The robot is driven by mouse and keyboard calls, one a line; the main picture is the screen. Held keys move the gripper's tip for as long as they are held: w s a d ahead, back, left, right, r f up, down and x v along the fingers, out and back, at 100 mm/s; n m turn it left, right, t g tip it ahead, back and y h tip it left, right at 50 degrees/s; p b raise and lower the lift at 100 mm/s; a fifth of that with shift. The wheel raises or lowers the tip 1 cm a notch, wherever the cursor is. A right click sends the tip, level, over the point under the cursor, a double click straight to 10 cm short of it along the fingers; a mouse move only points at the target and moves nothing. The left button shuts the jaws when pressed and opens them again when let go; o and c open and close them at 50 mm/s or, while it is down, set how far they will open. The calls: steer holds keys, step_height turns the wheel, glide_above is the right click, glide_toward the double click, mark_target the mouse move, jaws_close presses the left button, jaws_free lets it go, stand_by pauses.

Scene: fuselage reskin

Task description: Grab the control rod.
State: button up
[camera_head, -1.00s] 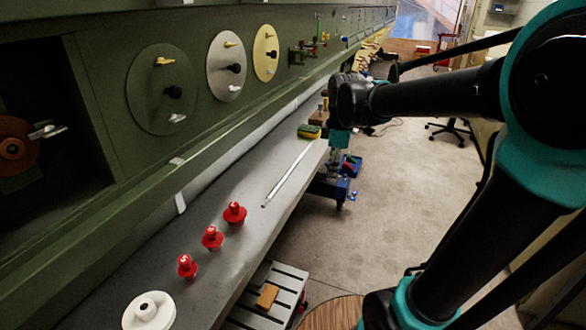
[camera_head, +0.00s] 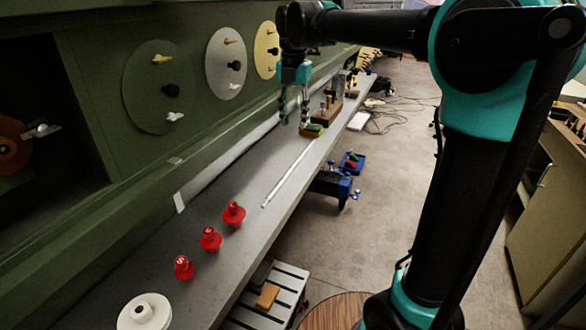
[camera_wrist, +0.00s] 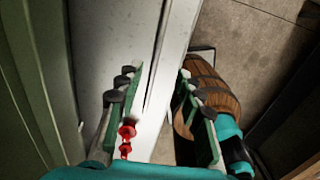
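The control rod looks to be the thin silver rod (camera_head: 288,174) lying lengthwise on the grey bench, near its front edge. My gripper (camera_head: 294,118) points down over the bench, beyond the rod's far end in the head view, with its fingers apart and nothing seen between them. In the wrist view my gripper (camera_wrist: 158,105) is open, its green-padded fingers spread to either side of a pale strip along the bench edge. I cannot clearly tell the rod from that strip there.
Several red knobs (camera_head: 234,214) and a white disc (camera_head: 145,312) stand on the near bench (camera_head: 215,270). The green panel wall (camera_head: 100,190) rises behind. A wooden barrel (camera_wrist: 215,92) shows beyond the bench edge.

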glide_above(293, 166)
steer(key=f, duration=0.9)
steer(key=shift+w+d+f, duration=0.1)
steer(key=shift+w+f, duration=0.1)
steer(key=shift+s+f, duration=0.1)
steer(key=shift+f, duration=2.55)
jaws_close()
